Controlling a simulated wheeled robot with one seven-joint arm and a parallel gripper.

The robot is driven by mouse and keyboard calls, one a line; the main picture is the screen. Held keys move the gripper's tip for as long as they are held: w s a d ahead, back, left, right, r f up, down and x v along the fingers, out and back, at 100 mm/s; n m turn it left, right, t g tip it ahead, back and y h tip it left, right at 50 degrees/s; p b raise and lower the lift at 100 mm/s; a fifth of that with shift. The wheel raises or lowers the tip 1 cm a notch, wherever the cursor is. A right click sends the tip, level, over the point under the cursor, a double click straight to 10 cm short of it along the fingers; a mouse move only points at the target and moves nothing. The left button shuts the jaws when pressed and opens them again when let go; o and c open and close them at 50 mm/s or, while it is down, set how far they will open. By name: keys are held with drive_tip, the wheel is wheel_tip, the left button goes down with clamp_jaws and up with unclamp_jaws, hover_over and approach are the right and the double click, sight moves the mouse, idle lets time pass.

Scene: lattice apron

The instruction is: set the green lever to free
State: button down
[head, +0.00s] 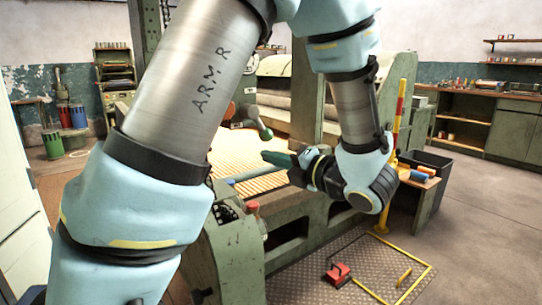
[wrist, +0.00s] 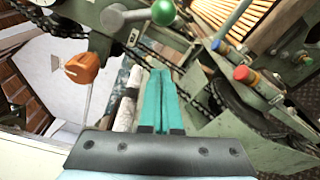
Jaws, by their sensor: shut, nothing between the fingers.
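The green lever shows in the wrist view as a green ball knob (wrist: 163,12) on a grey arm, which runs left to a round hub. In the head view the green knob (head: 266,134) hangs at the lower end of its short arm, just above and left of my fingertips. My gripper (head: 268,156) has teal fingers lying together, shut and empty. In the wrist view my gripper (wrist: 160,72) points forward, with its tips below the green knob and apart from it. No label marking free is readable in either view.
An orange knob (wrist: 82,68) on a rod is left of my fingers. A red button (wrist: 241,73) and chain-driven parts are to the right. The green machine frame (head: 235,250) stands close below my arm. Open floor (head: 480,220) lies to the right.

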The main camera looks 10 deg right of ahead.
sight(259, 124)
drive_tip(key=p+x, duration=0.2)
drive_tip(key=x, duration=0.7)
drive_tip(key=shift+w+d+r+p, duration=0.1)
drive_tip(key=shift+d+r+p, duration=0.2)
drive_tip(key=shift+d, duration=0.65)
drive_tip(key=shift+w+d+r+p, duration=0.1)
drive_tip(key=shift+d+r, duration=0.35)
drive_tip(key=shift+d, duration=0.55)
drive_tip(key=shift+w+d+f+b, duration=0.1)
drive_tip(key=shift+d+b, duration=0.05)
drive_tip(key=shift+b, duration=0.6)
drive_tip(key=shift+d+n+b, duration=0.1)
drive_tip(key=shift+n+b, duration=0.25)
drive_tip(key=shift+n, duration=0.05)
